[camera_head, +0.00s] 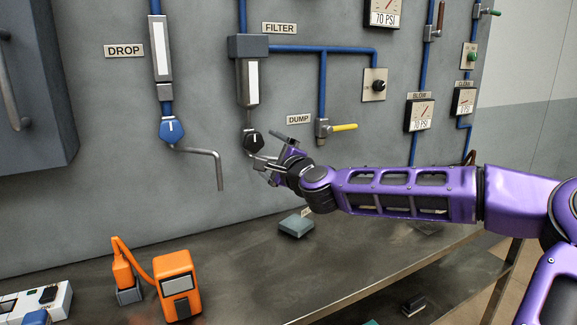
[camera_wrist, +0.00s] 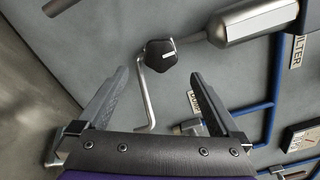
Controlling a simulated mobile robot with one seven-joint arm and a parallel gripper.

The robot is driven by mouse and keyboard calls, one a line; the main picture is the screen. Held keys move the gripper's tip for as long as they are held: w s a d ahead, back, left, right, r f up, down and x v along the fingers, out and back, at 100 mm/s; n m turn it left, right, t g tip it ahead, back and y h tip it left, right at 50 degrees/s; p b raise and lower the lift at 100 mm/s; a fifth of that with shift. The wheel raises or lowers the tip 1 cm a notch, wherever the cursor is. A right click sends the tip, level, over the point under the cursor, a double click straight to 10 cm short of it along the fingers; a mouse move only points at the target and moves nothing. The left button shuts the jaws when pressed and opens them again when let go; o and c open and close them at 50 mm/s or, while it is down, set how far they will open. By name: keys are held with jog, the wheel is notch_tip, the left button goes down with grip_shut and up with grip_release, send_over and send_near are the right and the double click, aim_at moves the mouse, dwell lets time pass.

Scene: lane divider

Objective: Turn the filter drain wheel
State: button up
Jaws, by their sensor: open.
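The filter drain wheel (camera_head: 252,139) is a small black faceted knob with a white mark, below the clear filter bowl (camera_head: 249,82) under the FILTER label (camera_head: 279,28). In the wrist view the wheel (camera_wrist: 160,54) lies ahead, just beyond the fingertips and roughly centred between them. My gripper (camera_head: 268,157) is open and empty, just below and right of the wheel in the head view. A thin silver drain pipe (camera_wrist: 147,92) runs from the wheel into the space between my fingers (camera_wrist: 160,78). I cannot tell whether a finger touches it.
A blue drop drain wheel (camera_head: 172,130) with a bent pipe (camera_head: 219,170) is on the left. A yellow DUMP lever (camera_head: 345,127) is close right, above my arm. An orange device (camera_head: 177,285) and a grey-green block (camera_head: 296,226) sit on the bench (camera_head: 240,265).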

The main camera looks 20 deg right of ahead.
jog(key=s+d+p, duration=0.1)
jog(key=s+d, duration=0.1)
jog(key=s, duration=0.9)
jog(key=shift+d, duration=0.1)
